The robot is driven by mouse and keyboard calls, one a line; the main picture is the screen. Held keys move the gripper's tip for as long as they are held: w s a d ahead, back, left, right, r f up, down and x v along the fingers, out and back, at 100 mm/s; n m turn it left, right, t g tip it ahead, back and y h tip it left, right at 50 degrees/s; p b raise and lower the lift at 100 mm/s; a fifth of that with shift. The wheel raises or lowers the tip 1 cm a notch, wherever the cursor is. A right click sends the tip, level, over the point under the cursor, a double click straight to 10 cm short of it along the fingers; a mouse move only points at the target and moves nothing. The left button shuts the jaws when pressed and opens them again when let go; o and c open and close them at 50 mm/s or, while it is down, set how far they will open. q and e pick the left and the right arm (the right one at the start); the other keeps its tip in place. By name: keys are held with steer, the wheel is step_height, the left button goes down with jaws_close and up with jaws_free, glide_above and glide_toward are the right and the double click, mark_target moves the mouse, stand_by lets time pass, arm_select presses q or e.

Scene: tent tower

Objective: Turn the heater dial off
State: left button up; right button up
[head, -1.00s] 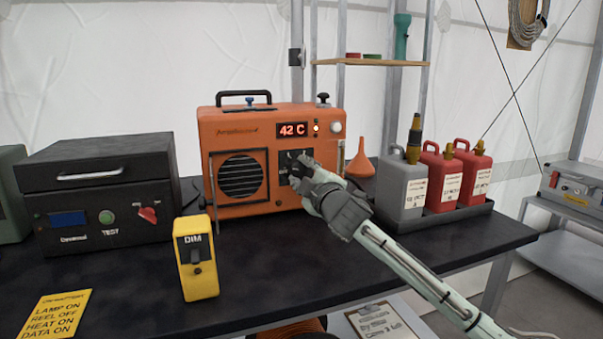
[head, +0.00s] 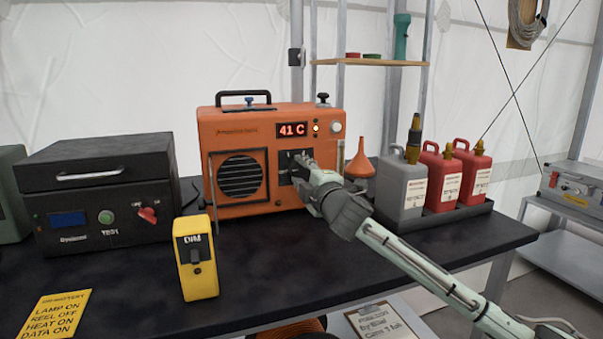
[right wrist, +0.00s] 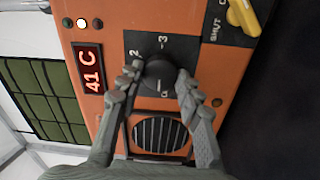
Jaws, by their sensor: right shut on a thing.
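The orange heater (head: 225,130) stands on the black table, its red display (head: 292,129) reading 41 C. Its black dial (right wrist: 160,72) sits on a dark panel with marks 2 and 3 visible; other marks are partly hidden. My right gripper (right wrist: 158,77) is shut on the dial, one finger on each side. In the head view my right gripper (head: 301,166) covers most of the dial, and the dial's exact setting cannot be read. My left gripper is not in view.
A yellow DIM box (head: 200,275) stands in front of the heater. A black case (head: 100,200) is on the left. An orange funnel (head: 360,165) and several fuel cans stand to the right. A yellow lever (right wrist: 245,15) marked SHUT is near the dial.

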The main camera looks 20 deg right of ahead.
steer(key=o, duration=1.2)
steer(key=shift+c, duration=0.2)
steer(key=s, duration=1.2)
steer(key=shift+d+f, duration=0.15)
steer(key=shift+d, duration=0.15)
steer(key=shift+f, duration=0.1)
